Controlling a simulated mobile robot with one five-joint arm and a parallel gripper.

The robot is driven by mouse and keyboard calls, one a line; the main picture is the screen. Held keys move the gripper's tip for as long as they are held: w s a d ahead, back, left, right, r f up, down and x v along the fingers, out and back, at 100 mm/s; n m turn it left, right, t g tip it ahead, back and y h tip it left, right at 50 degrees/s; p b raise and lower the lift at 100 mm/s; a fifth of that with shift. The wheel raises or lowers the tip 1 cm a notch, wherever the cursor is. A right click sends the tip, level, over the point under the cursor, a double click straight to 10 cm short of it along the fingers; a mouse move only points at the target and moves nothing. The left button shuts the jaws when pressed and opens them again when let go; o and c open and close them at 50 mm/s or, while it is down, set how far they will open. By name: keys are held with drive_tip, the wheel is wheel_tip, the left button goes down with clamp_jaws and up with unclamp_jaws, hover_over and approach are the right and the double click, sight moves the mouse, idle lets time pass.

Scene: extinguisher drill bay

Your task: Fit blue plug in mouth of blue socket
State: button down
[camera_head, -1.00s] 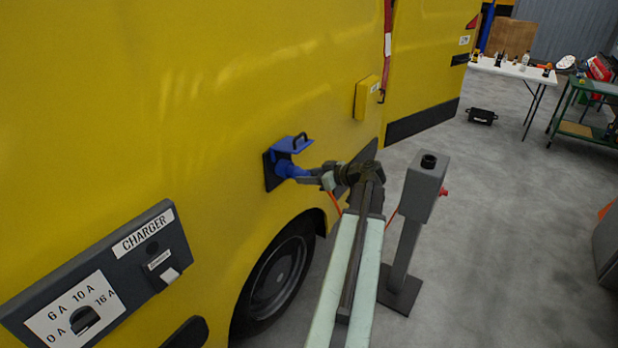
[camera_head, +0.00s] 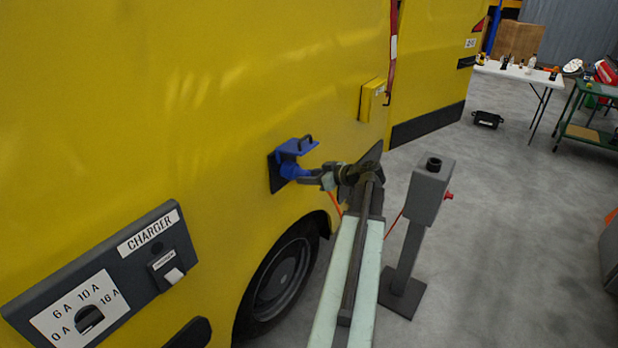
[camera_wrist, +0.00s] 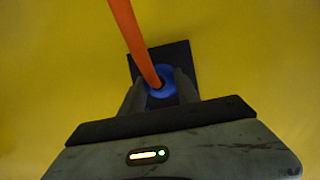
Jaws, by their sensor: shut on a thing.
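The blue socket (camera_head: 290,150) is on a dark plate on the yellow van side, with its blue lid raised. My gripper (camera_head: 308,177) is at the socket, shut on the blue plug (camera_head: 292,170). The plug is at the socket mouth; how deep it sits I cannot tell. In the wrist view the blue plug (camera_wrist: 165,82) shows as a round blue shape between the two fingers (camera_wrist: 160,92), in front of the dark plate (camera_wrist: 176,58). An orange cable (camera_wrist: 133,38) runs from the plug and hides part of it. The socket mouth is hidden.
A grey post (camera_head: 428,190) with a red button stands right of my arm. The charger panel (camera_head: 140,255) is on the van at lower left. A yellow box (camera_head: 372,98) is on the van above the socket. Tables stand at the back right. Grey floor is open to the right.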

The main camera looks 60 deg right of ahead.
drive_tip(key=c, duration=0.8)
unclamp_jaws()
drive_tip(key=p+v, duration=0.3)
drive_tip(key=v, duration=0.5)
